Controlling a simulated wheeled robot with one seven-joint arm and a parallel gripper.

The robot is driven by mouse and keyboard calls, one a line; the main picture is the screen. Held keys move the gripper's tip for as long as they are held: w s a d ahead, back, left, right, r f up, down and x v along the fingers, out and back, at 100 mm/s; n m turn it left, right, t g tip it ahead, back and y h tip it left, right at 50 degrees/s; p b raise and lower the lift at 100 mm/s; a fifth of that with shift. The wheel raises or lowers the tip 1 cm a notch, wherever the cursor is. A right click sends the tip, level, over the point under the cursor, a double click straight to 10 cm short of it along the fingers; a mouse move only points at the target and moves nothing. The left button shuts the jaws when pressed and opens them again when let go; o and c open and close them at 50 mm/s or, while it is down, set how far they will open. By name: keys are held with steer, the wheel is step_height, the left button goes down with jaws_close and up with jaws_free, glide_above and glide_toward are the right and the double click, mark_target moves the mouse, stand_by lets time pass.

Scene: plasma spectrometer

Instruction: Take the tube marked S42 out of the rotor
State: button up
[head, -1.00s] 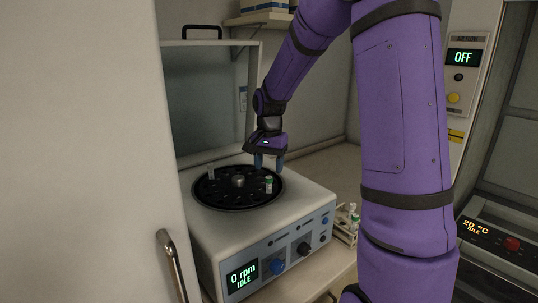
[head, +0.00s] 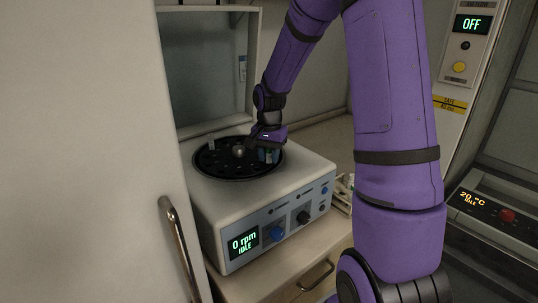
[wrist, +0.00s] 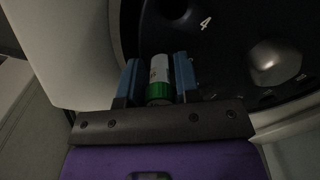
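The rotor (head: 208,168) is a black disc with several holes and a metal hub (head: 238,151), set in the top of a white centrifuge. A green-capped tube (wrist: 159,75) with a white label stands at the rotor's right side; I cannot read its mark. My gripper (wrist: 158,80) is down at this tube, with one blue finger on each side of it. A narrow gap shows at the left finger, so the fingers look open around the tube. In the head view my gripper (head: 268,156) mostly hides the tube. A clear tube (head: 211,143) stands at the rotor's back left.
The centrifuge front panel (head: 285,228) reads 0 rpm, IDLE. Its lid (head: 207,75) stands open behind the rotor. A small tube rack (head: 343,192) is right of the centrifuge, partly behind my arm. A white door with a metal handle (head: 178,245) is at the left.

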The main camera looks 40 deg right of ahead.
steer(key=c, duration=0.5)
steer(key=shift+o, duration=0.2)
steer(key=shift+r, duration=0.1)
steer(key=shift+r, duration=3.8)
jaws_close()
jaws_free()
